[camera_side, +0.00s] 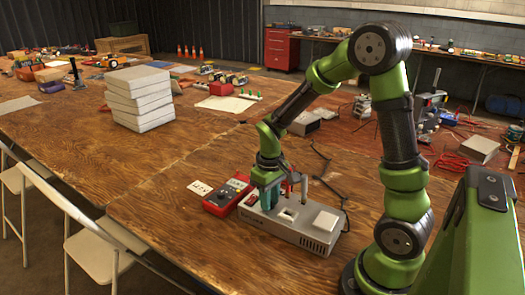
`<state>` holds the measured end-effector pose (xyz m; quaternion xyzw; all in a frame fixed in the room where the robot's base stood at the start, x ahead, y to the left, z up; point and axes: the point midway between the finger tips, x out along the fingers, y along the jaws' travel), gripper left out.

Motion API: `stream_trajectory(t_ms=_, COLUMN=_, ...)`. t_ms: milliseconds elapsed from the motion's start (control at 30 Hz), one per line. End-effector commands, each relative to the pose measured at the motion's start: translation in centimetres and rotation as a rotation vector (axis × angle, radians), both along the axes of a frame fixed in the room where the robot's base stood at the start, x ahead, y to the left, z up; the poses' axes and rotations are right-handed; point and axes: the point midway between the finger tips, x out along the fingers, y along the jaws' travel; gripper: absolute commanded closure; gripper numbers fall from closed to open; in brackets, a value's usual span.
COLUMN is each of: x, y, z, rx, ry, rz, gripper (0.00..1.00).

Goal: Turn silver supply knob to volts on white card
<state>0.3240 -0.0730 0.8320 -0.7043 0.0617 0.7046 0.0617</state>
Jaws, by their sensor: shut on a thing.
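The grey supply box (318,236) lies on the wooden table in front of my arm, with a pale square block on its right part. My gripper (270,204) points down at the left part of its top, its teal fingers shut on what seems to be the silver knob. The fingers hide the knob, so its setting cannot be seen. The white card (200,187) lies flat on the table left of the supply; its dark writing is too small to read surely.
A red device (228,194) with a dark face sits between card and supply. A grey post (304,188) and dark cables stand close behind the gripper. A stack of white boxes (139,99) is farther back. The table's left front is clear.

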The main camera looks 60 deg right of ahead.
Motion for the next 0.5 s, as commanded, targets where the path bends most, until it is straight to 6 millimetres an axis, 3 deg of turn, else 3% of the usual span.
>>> stream_trajectory(t_ms=500, x=0.04, y=-0.05, z=0.09, rx=0.0, ry=-0.002, rz=-0.218, gripper=1.0)
